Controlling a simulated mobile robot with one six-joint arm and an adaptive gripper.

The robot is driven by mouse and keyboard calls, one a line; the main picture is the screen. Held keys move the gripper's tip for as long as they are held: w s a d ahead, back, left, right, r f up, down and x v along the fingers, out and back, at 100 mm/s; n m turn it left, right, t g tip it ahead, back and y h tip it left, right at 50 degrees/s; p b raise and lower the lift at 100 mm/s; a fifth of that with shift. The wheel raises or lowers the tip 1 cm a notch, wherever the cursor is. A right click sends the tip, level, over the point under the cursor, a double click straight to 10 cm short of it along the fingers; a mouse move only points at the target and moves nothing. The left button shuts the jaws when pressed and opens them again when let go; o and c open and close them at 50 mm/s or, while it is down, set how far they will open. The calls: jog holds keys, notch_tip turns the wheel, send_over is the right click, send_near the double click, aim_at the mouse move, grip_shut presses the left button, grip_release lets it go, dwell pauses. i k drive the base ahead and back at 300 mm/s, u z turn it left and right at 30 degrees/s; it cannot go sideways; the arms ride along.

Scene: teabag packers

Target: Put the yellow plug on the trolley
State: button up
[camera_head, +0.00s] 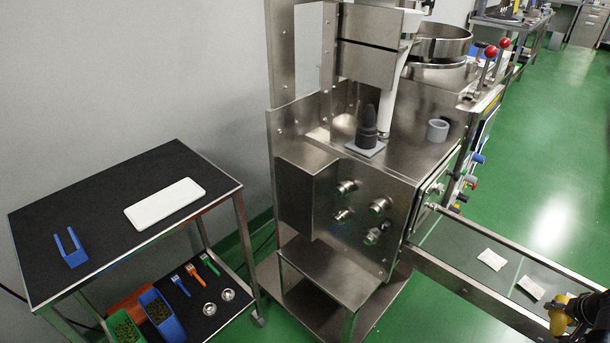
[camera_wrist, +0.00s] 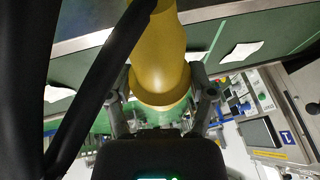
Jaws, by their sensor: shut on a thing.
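The yellow plug (camera_head: 559,316) is at the lower right of the head view, in my gripper (camera_head: 573,308). In the wrist view the yellow plug (camera_wrist: 160,72) fills the upper middle, with a rounded wide end between the two fingers of my gripper (camera_wrist: 162,92). The gripper is shut on it. The plug is above or beside the conveyor; its exact height is hard to tell. The trolley (camera_head: 100,185) stands at the left of the head view, with a black top, metal legs and a lower shelf. It is far from my gripper.
A white board (camera_head: 165,204) and a blue U-shaped piece (camera_head: 71,248) lie on the trolley top, with bare black space around them. A steel machine (camera_head: 350,220) stands between trolley and gripper. A conveyor (camera_head: 470,259) with teabags (camera_head: 491,259) runs at the right.

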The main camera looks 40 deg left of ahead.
aim_at(71, 205)
jog(key=u, duration=0.9)
jog(key=k, duration=0.15)
jog(key=u, duration=3.05)
